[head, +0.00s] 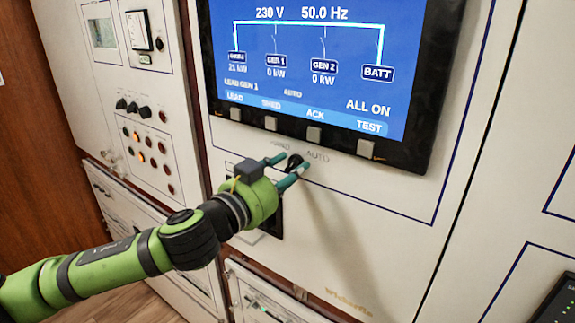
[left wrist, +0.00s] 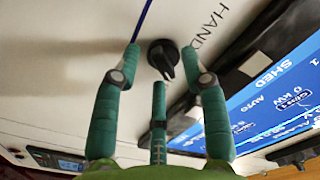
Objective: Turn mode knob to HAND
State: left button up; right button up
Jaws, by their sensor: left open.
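The black mode knob (head: 294,160) sits on the cream panel below the screen, with the word AUTO (head: 317,157) to its upper right and a fainter HAND label to its upper left. In the left wrist view the knob (left wrist: 162,55) is near the top middle, and HAND (left wrist: 209,27) is to its right. My left gripper (head: 291,163) is open, its green fingers spread on either side of the knob. In the wrist view gaps show between the fingers and the knob. Which label the knob points to is unclear. My right gripper is out of view.
A blue display (head: 310,60) with a row of grey buttons along its dark lower frame is just above the knob. A panel with small knobs and lamps (head: 145,140) stands at left. A dark recess partly shows behind my gripper. Bare panel lies right of the knob.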

pick_arm(q)
grip_shut()
jog(key=shift+n, duration=1.1)
jog(key=n, duration=0.2)
jog(key=shift+r+n, duration=0.15)
jog(key=shift+n, duration=0.15)
jog(key=n+p, duration=0.1)
jog(key=n, duration=0.1)
jog(key=n+p, duration=0.1)
jog(key=n, duration=0.1)
jog(key=shift+r+n, duration=0.2)
jog(key=shift+n, duration=0.1)
jog(key=shift+w+n+p, duration=0.1)
jog(key=shift+n+p, duration=1.3)
jog(key=shift+n, duration=0.8)
